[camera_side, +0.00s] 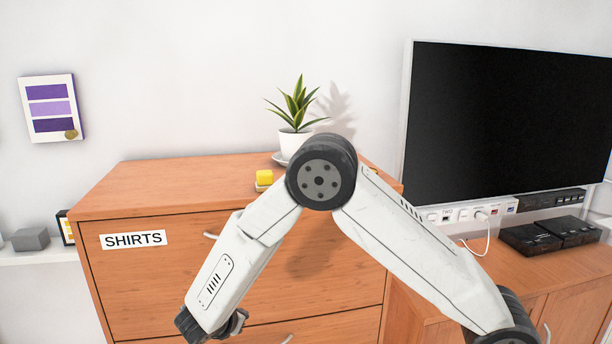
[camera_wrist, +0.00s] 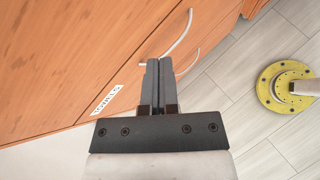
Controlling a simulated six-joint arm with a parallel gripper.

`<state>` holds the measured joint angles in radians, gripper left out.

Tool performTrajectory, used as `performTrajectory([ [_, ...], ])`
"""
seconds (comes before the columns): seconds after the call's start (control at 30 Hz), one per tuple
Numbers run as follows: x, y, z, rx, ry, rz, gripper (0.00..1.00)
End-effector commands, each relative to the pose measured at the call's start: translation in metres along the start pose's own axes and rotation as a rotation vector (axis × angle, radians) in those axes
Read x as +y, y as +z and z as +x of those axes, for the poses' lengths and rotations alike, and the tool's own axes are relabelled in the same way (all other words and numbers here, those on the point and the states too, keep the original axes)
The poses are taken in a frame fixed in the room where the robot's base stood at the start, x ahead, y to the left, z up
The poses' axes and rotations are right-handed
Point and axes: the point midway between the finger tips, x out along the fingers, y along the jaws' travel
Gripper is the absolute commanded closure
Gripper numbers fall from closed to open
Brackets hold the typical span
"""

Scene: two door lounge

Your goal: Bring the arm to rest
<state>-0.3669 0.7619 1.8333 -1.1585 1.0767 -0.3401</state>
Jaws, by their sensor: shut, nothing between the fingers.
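My gripper (camera_wrist: 158,66) shows in the wrist view with its two dark fingers together and nothing between them. It points toward the front of the wooden dresser (camera_wrist: 70,50), near a curved metal drawer handle (camera_wrist: 181,36). I cannot tell the exact gap between fingertips and handle. In the side view my arm is bent, with its elbow high in front of the dresser (camera_side: 150,190) and its forearm slanting down to the lower left. The fingers do not show clearly there. The upper drawer, labelled SHIRTS (camera_side: 133,240), looks closed.
A television (camera_side: 510,120) stands over a lower cabinet (camera_side: 560,280) at the right. Grey floor (camera_wrist: 225,70) is open beside the dresser.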

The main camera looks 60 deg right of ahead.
Motion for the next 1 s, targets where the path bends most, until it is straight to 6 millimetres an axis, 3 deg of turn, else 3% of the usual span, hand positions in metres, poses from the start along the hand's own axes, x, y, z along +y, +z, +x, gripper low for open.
performTrajectory([
  [0.2,-0.051,0.024,-0.002,0.199,-0.21,0.282,1.0],
  [0.5,-0.108,0.042,-0.021,0.43,-0.463,0.738,1.0],
  [0.73,-0.138,0.054,-0.039,0.565,-0.624,1.135,1.0],
  [1.0,-0.156,0.066,-0.05,0.648,-0.732,1.492,1.0],
])
